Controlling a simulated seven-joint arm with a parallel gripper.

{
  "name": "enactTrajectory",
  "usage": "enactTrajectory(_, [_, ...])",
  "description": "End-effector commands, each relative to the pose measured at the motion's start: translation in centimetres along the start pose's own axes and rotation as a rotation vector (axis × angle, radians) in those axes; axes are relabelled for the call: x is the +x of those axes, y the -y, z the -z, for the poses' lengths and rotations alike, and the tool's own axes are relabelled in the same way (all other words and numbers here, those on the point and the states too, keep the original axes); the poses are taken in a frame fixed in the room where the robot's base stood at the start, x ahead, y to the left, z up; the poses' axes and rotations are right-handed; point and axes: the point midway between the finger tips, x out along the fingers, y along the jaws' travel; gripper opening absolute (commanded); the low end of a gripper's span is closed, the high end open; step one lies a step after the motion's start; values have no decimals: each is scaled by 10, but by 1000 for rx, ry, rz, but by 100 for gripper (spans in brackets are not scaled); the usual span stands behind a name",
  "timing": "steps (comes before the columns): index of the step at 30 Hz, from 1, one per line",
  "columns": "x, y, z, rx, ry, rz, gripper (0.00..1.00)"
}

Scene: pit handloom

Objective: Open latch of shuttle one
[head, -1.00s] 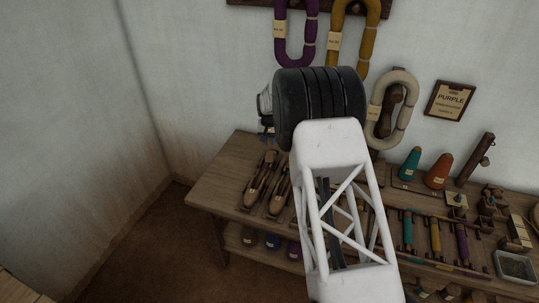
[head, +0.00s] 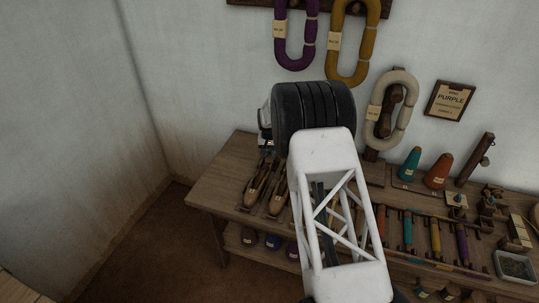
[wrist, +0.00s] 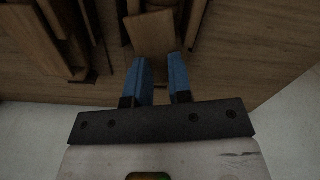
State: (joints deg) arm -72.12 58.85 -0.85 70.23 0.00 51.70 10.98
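Two wooden shuttles lie side by side at the left end of the bench in the head view, a left one (head: 258,181) and a right one (head: 277,192). I cannot tell which is shuttle one. My gripper is mostly hidden behind my black wrist in the head view, above the shuttles' far ends. In the wrist view my gripper (wrist: 160,66) has two blue fingers set apart. A flat wooden piece (wrist: 152,33) lies just at the fingertips, its near end in line with the gap. I cannot tell whether they touch it, and no latch is clearly visible.
The wooden bench (head: 215,185) runs right, with colored bobbins (head: 435,236), a teal cone (head: 411,163) and an orange cone (head: 438,170). Yarn hanks hang on the wall behind, the white one (head: 393,108) close to my wrist. Open floor lies to the left.

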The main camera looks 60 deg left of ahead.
Motion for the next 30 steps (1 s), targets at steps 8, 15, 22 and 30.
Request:
enactTrajectory(8, [12, 0, 0, 0, 1, 0, 20])
enactTrajectory(15, [12, 0, 0, 0, 1, 0, 18])
enactTrajectory(22, [12, 0, 0, 0, 1, 0, 0])
enactTrajectory(30, [12, 0, -1, -21, 2, 0, 0])
